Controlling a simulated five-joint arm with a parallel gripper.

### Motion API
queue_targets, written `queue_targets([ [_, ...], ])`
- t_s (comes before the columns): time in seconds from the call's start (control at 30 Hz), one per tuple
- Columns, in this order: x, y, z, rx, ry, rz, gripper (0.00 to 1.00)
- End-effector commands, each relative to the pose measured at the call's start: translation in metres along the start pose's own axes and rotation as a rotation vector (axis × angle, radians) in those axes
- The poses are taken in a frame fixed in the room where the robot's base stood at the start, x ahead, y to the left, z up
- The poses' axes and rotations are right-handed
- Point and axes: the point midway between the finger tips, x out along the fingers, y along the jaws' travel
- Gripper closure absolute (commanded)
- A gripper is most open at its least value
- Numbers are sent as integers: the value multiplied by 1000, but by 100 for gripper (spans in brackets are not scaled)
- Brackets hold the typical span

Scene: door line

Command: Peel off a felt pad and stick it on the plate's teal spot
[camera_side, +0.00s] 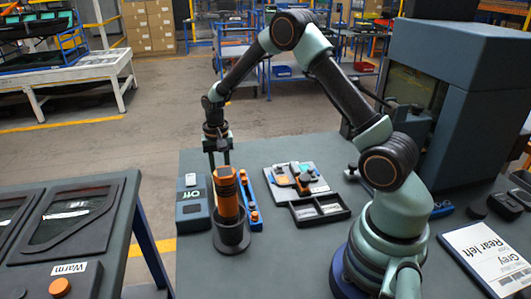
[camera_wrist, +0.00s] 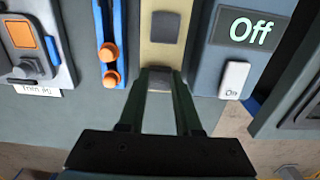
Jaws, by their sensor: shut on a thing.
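My gripper (camera_wrist: 160,76) points down at a beige strip (camera_wrist: 160,54). Its fingers are shut on a dark grey felt pad (camera_wrist: 159,84) at the strip's near end. I cannot tell whether the pad is still touching the strip. Another grey pad (camera_wrist: 165,27) lies farther up the strip. In the side view my gripper (camera_side: 218,163) is behind an orange and black cylinder that hides its tips and the strip. The pale plate (camera_side: 318,185) with a teal spot (camera_side: 306,168) and an orange patch lies to the right. The teal spot is not visible in the wrist view.
The cylinder (camera_side: 228,195) stands in a dark cup. A box with an "Off" display (camera_side: 192,208) and a blue rail with orange knobs (camera_side: 250,203) flank the strip. A dark tray (camera_side: 321,209) lies before the plate. The table's front middle is clear.

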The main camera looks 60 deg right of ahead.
Motion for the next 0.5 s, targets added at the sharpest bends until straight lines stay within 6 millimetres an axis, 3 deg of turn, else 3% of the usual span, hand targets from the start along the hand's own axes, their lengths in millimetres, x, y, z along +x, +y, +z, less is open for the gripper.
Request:
queue_targets([
  [0.5, -13, 0, -1, 0, 2, -2, 100],
])
